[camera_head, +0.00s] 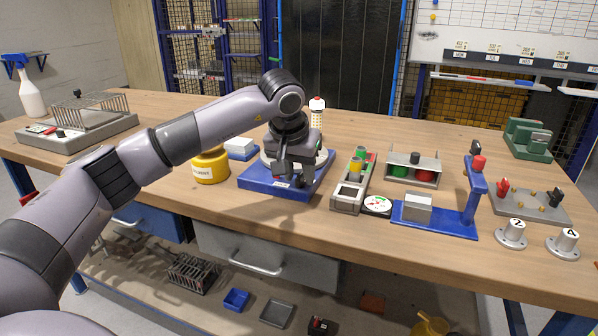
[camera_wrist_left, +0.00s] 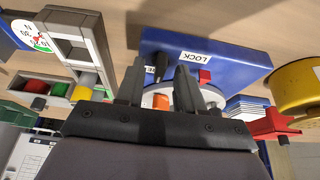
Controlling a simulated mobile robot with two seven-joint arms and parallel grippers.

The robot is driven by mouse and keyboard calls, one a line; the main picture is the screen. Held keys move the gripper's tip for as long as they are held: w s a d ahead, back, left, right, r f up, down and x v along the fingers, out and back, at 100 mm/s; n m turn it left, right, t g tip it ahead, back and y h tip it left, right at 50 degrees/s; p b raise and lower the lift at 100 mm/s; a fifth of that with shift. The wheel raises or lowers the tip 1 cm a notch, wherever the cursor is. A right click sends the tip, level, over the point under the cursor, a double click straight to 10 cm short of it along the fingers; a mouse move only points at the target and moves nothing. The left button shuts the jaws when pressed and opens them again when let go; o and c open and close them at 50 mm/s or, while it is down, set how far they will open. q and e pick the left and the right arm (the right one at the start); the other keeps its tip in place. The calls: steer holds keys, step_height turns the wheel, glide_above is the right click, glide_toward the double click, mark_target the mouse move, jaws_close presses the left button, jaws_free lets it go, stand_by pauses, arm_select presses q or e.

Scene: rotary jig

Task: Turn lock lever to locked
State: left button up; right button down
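The rotary jig has a blue base (camera_head: 255,180), which also shows in the left wrist view (camera_wrist_left: 235,62). Its white round disc shows partly in the left wrist view (camera_wrist_left: 208,93), with an orange block (camera_wrist_left: 160,101) and a red block (camera_wrist_left: 204,76). A white LOCK label (camera_wrist_left: 196,57) is on the base; another label is partly hidden. The black lock lever (camera_wrist_left: 163,62) stands between my left gripper's fingertips (camera_wrist_left: 158,76), with gaps visible. My left gripper (camera_head: 292,182) is open, pointing down over the jig. The arm hides much of the disc in the head view.
A yellow round container (camera_head: 211,168) stands left of the jig. A grey fixture with coloured buttons (camera_head: 350,192) stands close on its right, beside a round dial (camera_head: 377,205). A blue stand (camera_head: 470,205) is farther right. The front table edge is clear.

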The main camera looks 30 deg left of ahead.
arm_select(q)
jaws_close()
